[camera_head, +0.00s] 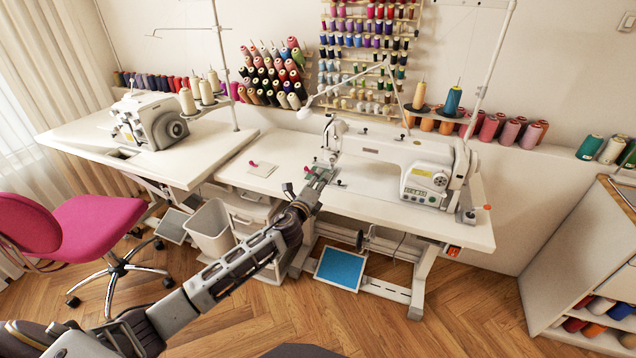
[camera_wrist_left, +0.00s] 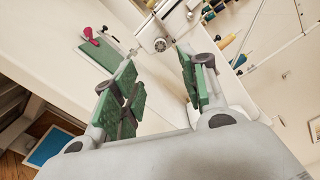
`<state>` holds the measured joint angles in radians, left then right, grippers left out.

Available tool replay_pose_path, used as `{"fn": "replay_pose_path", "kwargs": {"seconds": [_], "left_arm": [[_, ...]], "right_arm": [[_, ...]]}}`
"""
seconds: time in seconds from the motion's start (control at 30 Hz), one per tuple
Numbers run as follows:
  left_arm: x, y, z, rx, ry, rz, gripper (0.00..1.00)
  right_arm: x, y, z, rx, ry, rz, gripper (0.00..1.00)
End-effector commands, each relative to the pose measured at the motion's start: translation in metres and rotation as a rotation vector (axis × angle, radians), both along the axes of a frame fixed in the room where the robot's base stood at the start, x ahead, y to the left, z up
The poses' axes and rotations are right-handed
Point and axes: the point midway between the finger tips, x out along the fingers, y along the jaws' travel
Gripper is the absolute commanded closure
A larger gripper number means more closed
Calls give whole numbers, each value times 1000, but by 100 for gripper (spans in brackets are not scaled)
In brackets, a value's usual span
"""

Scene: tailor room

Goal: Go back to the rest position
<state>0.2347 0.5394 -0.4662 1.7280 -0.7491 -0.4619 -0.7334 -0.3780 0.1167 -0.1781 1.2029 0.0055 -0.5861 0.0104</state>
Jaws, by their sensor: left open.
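My left arm reaches from the lower left of the head view up to the front edge of the white sewing table (camera_head: 400,205). A small pink item (camera_wrist_left: 90,34) lies on a green-edged patch beyond the left finger. My right gripper does not show.
A white square with a pink item (camera_head: 262,168) lies left of the gripper. A second machine (camera_head: 150,122) stands on the left table. A pink chair (camera_head: 75,225), a white bin (camera_head: 210,228) and a blue pedal (camera_head: 340,268) are below. A shelf (camera_head: 580,250) stands right. Front floor is open.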

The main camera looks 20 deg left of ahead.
Motion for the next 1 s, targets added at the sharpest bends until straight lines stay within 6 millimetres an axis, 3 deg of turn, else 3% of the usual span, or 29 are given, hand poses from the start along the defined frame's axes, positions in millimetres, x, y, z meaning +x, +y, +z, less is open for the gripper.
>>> {"fn": "replay_pose_path", "kwargs": {"seconds": [0.67, 0.87, 1.0], "left_arm": [[-5, -1, -4, -35, 13, 12, 57], [-23, -2, -17, -173, 63, 64, 57], [-44, -2, -33, -320, 123, 127, 57]], "right_arm": [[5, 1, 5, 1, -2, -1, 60], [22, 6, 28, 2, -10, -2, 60], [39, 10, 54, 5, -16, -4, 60]]}}
